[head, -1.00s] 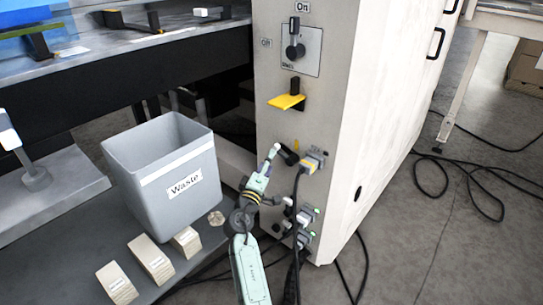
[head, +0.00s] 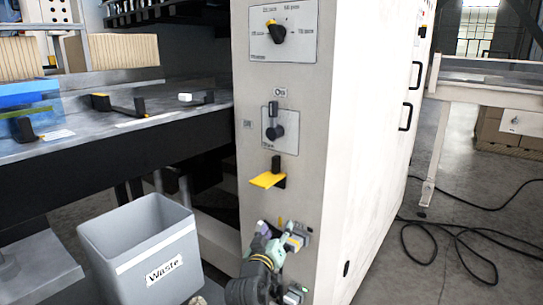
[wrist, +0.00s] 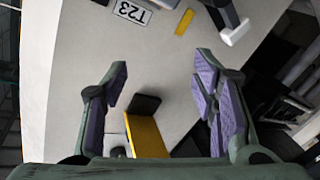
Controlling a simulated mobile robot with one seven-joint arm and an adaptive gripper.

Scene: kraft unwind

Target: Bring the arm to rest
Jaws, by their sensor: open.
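My gripper (head: 268,236) is low in the head view, in front of the pale cabinet's front face and below the yellow paddle (head: 268,179). It looks small there and its fingers are hard to make out. In the wrist view my gripper (wrist: 160,85) is open, with purple pads wide apart and nothing held between them. A yellow piece (wrist: 145,135) with a black block shows between and below the fingers; I cannot tell whether they touch it.
The cabinet (head: 345,150) carries an On switch (head: 274,128) and a dial (head: 277,33). Plugs (head: 296,238) sit close to my gripper. A grey Waste bin (head: 120,240) stands to the left. Black cables (head: 455,240) lie on the floor at right, with open floor around them.

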